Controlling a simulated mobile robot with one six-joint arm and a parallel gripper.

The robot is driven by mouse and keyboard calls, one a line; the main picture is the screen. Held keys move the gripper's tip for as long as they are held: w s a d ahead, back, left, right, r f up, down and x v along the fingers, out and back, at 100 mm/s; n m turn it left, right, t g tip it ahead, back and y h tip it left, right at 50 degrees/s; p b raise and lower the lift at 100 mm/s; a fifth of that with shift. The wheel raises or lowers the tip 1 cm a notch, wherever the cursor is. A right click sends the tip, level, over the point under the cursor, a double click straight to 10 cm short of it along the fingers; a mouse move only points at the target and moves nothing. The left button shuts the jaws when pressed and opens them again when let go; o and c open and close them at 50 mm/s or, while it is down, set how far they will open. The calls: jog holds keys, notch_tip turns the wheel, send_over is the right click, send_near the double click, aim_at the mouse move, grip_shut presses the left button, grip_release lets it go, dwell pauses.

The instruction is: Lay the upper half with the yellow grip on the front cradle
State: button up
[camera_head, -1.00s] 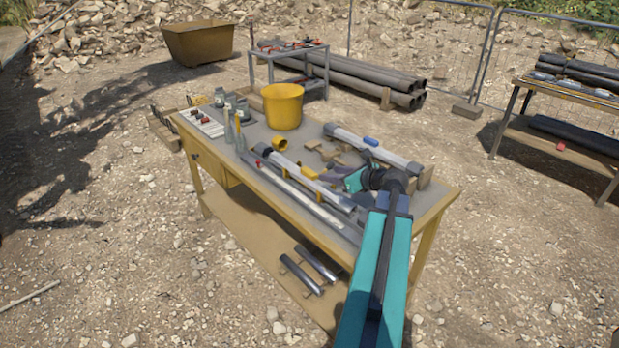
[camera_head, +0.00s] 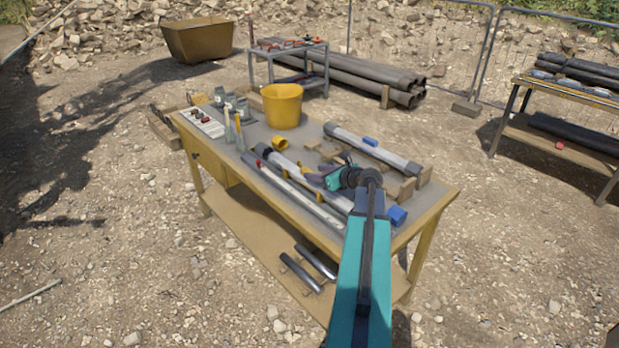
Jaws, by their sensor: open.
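A grey pipe half with a yellow grip (camera_head: 283,162) lies lengthwise near the front of the workbench. A thinner, paler length (camera_head: 300,192) lies along the bench's front edge, in front of it. I cannot make out the front cradle under these parts. My gripper (camera_head: 314,177) is open, low over the yellow-grip half near its grip. Its fingers are small and partly blend with the pipe, and I cannot tell whether they touch it. My wrist and forearm hide part of the bench's right end.
Another pipe (camera_head: 350,146) with a blue grip (camera_head: 370,141) lies at the back, near wooden blocks (camera_head: 402,189). A yellow bucket (camera_head: 283,106), a yellow ring (camera_head: 280,142) and a blue block (camera_head: 396,215) stand on the workbench (camera_head: 437,200).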

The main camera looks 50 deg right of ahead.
aim_at(309, 171)
jog(key=shift+w, duration=0.15)
jog(key=shift+w+f+p, duration=0.2)
jog(key=shift+w+p, duration=0.2)
jog(key=shift+w, duration=0.2)
jog(key=shift+p+x, duration=0.6)
jog(key=shift+x, duration=1.3)
jog(key=shift+s+f, duration=0.1)
jog(key=shift+f, duration=0.05)
jog(key=shift+c, duration=0.2)
grip_shut()
